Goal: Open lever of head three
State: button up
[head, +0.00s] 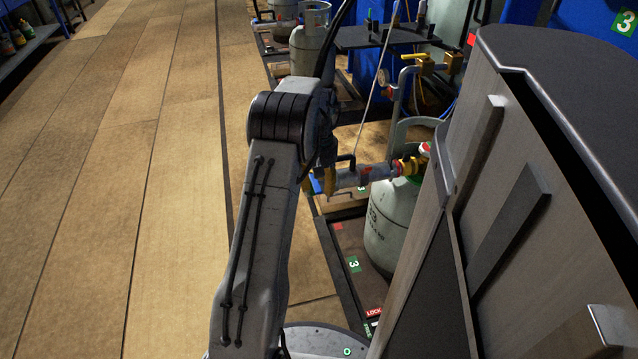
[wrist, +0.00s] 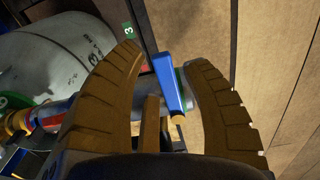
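The filling head (head: 350,178) is a grey horizontal tube coupled to the valve of a grey-white cylinder (head: 388,225) on the scale marked 3 (head: 353,264). In the wrist view the filling head (wrist: 62,108) passes behind my fingers. Its blue lever (wrist: 168,82) lies between my two brown fingers. My gripper (wrist: 163,62) is open, with a finger on each side of the lever and gaps between. In the head view my gripper (head: 328,180) is at the left end of the filling head, partly hidden by my arm. The cylinder also shows in the wrist view (wrist: 55,65).
A grey cabinet-like body (head: 520,200) fills the right side, close to the cylinder. More cylinders (head: 308,45) stand on scales farther back. A dark shelf (head: 385,36) and blue panels are behind. The wooden floor (head: 130,160) at left is clear.

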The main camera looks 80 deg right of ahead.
grip_shut()
dwell(0.4)
